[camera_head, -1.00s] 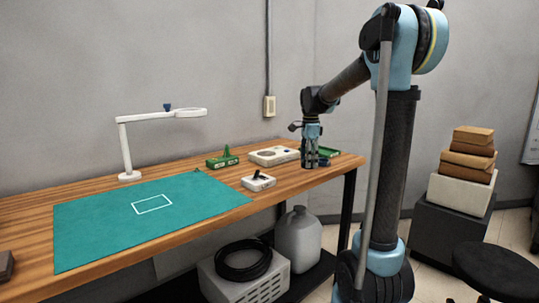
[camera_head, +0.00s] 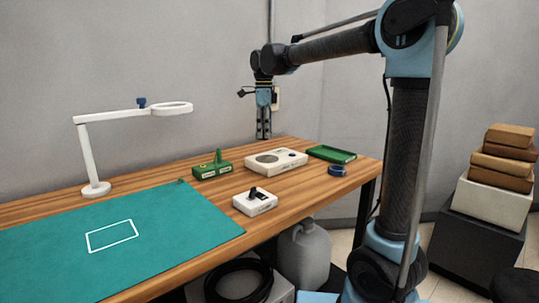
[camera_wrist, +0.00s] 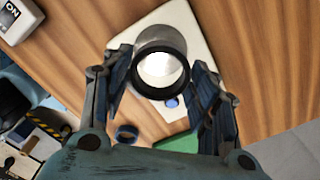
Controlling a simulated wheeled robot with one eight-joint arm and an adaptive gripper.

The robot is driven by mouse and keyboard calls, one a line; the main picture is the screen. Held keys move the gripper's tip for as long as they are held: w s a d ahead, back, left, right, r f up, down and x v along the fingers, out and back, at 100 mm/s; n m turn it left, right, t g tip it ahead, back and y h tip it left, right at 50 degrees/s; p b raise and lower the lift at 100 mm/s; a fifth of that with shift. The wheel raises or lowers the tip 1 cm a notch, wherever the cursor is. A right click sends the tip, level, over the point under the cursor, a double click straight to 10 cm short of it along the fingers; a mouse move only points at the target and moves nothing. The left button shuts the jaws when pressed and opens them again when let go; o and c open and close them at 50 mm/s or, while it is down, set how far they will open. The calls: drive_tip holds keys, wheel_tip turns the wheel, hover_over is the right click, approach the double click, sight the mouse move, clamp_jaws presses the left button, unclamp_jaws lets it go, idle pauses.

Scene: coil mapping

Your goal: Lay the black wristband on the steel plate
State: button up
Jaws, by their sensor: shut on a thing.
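My gripper (camera_head: 264,136) hangs fingers down above the back of the bench, raised clear of it. In the wrist view its two fingers (camera_wrist: 161,73) are shut on the black wristband (camera_wrist: 161,93), a dark ring seen nearly end-on between them. The steel plate (camera_head: 267,158) is a round grey disc on a cream box; in the wrist view the plate (camera_wrist: 160,37) lies below and behind the band, partly covered by it. The band is apart from the plate. It is too small to make out in the head view.
A blue ring (camera_head: 338,170) and a green tray (camera_head: 345,153) are right of the cream box (camera_head: 291,165). A green block (camera_head: 212,170) is to its left, a white switch box (camera_head: 255,202) in front. A white lamp (camera_head: 95,160) and green mat (camera_head: 190,225) are farther left.

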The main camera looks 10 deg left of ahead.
hover_over(267, 158)
drive_tip(key=f, duration=0.4)
drive_tip(key=shift+s, duration=0.3)
drive_tip(key=shift+d+f, duration=0.1)
drive_tip(key=shift+f, duration=2)
drive_tip(key=shift+f, duration=0.1)
drive_tip(key=o, duration=0.9)
drive_tip(key=shift+c, duration=0.2)
wheel_tip(267, 158, up, 12)
